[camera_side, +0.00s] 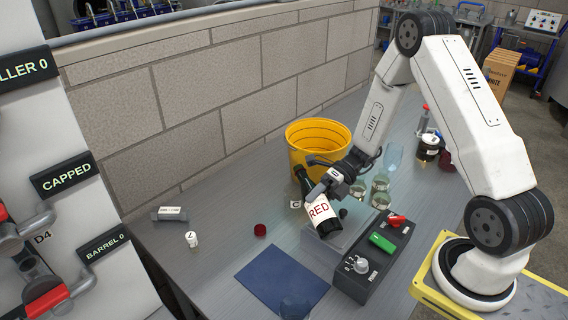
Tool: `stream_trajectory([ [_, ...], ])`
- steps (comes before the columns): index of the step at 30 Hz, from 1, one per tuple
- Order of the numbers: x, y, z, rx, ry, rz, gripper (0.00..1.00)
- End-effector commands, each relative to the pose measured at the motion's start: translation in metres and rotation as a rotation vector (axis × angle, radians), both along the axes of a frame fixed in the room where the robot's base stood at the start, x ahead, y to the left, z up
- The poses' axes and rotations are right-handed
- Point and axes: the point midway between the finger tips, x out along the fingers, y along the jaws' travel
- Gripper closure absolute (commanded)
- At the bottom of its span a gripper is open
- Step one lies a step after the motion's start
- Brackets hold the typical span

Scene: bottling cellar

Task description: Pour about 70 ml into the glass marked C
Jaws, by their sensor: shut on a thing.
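A dark bottle with a white label reading RED (320,210) is in my gripper (322,184), which is shut on it. The bottle leans, its neck up and to the left and its base down to the right, over a grey platform (352,240). I cannot tell whether its base touches the platform. A small card marked C (295,204) stands just left of the bottle. No glass shows clearly beside this card; the bottle and gripper hide part of that area. Several clear glasses (380,184) stand right of my gripper; their marks are not readable.
A yellow bucket (318,137) stands behind the bottle. A blue mat (281,280), dark red cap (260,230) and small white item (191,239) lie left. The left bench is mostly clear.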

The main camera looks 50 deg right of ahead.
Motion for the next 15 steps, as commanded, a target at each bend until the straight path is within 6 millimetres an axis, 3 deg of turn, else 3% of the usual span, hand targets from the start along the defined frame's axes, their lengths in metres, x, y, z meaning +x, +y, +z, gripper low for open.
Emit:
stream_trajectory([
  [15,0.0028,-0.0013,-0.0068,0.037,0.07,0.001,1.0],
])
